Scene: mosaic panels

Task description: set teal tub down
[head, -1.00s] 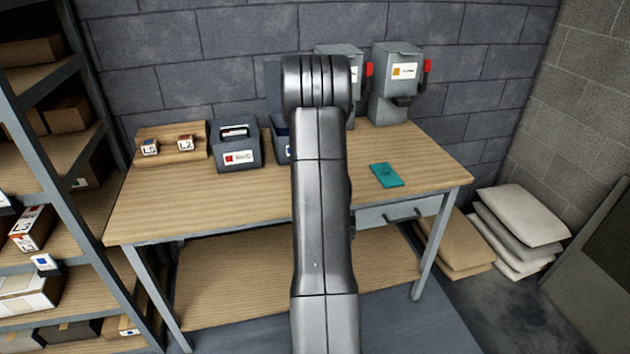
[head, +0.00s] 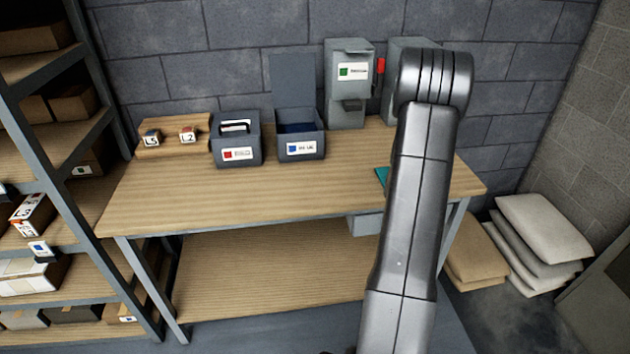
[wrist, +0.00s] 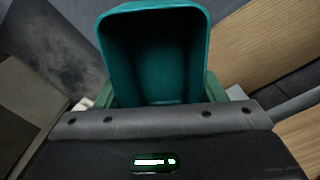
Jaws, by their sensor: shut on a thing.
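The teal tub (wrist: 155,52) fills the upper middle of the wrist view, its open top and dark inside facing the camera. It looks empty. My gripper (wrist: 158,98) is shut on it, with a green finger showing on either side.
A dispenser with a green label (head: 347,85) stands at the bench's back; another (head: 398,50) is partly hidden. An open blue-label box (head: 300,148), a red-label box (head: 237,152) and a wooden rack (head: 172,132) stand left. Sacks (head: 540,235) lie right of the bench.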

